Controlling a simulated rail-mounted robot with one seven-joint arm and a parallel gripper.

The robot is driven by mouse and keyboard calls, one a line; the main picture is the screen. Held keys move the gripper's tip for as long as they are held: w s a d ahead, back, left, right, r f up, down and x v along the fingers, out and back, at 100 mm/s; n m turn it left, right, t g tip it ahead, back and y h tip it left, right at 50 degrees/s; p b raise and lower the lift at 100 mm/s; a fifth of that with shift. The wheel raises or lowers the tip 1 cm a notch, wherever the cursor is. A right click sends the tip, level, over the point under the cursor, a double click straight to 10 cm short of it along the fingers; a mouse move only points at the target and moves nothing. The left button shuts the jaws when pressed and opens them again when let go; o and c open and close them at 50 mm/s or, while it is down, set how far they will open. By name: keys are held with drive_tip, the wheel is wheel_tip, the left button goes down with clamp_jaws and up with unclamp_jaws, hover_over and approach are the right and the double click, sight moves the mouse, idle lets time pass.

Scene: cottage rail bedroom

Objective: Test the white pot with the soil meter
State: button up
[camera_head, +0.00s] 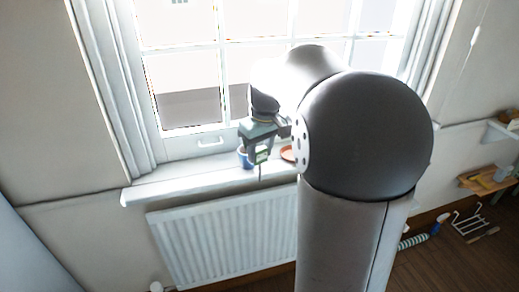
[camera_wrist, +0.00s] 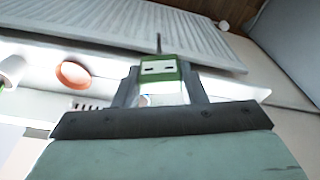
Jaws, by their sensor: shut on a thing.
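My gripper (camera_head: 259,153) is shut on the green soil meter (camera_head: 262,156), in front of the window sill. The meter's thin probe points down in the head view. In the wrist view the meter (camera_wrist: 160,68) sits between the fingertips (camera_wrist: 158,82), its pale face showing and its probe extending away from me. A white rounded object (camera_wrist: 12,70) with a bit of green beside it is cut off at the left edge of the wrist view; it may be the white pot. I cannot make out a white pot in the head view, where my arm covers part of the sill.
A blue pot (camera_head: 244,158) stands on the sill (camera_head: 180,183) just behind my gripper. A terracotta saucer (camera_head: 288,154) lies to its right, also seen in the wrist view (camera_wrist: 74,75). A white radiator (camera_head: 225,240) is below. The left sill is clear.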

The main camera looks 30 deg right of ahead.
drive_tip(key=shift+r, duration=0.15)
drive_tip(key=shift+r+p, duration=2.2)
drive_tip(key=shift+r, duration=0.4)
drive_tip(key=shift+r, duration=0.1)
drive_tip(key=shift+s+a+r+p, duration=0.15)
drive_tip(key=shift+s+r+p, duration=0.15)
drive_tip(key=shift+s+r, duration=0.45)
drive_tip(key=shift+s+a+r+p, duration=0.15)
drive_tip(key=shift+s+r+p, duration=0.1)
drive_tip(key=shift+s+r, duration=0.4)
